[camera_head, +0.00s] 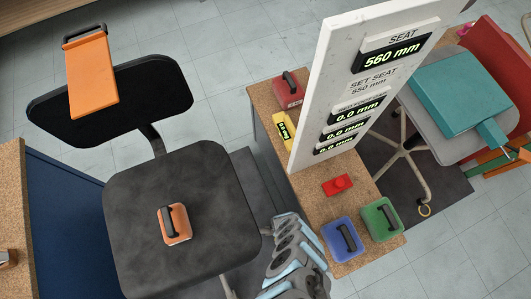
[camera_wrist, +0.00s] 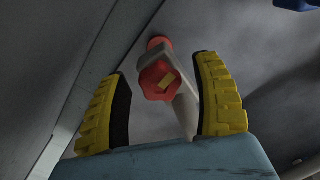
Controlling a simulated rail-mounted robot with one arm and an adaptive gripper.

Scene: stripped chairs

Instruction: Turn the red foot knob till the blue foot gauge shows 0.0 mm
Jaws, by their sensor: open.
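The red knob (camera_wrist: 160,80) shows in the wrist view, with a small yellow mark on its face and a pale grey rod or leg behind it. My gripper (camera_wrist: 163,70) is open, one yellow-and-black finger on each side of the knob, with gaps on both sides. In the head view my arm is at the lower middle; the fingers and knob cannot be made out there. A white panel (camera_head: 345,35) carries several displays. The top one reads 560 mm; the three lower readouts (camera_head: 345,131) read 0.0 mm. Which one is the blue foot gauge, I cannot tell.
A black chair (camera_head: 135,215) with an orange block (camera_head: 174,224) on its seat stands left of my arm. Blue (camera_head: 342,238) and green (camera_head: 381,219) handled blocks and a red piece (camera_head: 337,185) lie on the cork bench (camera_head: 262,98). A teal-cushioned chair (camera_head: 455,90) stands at right.

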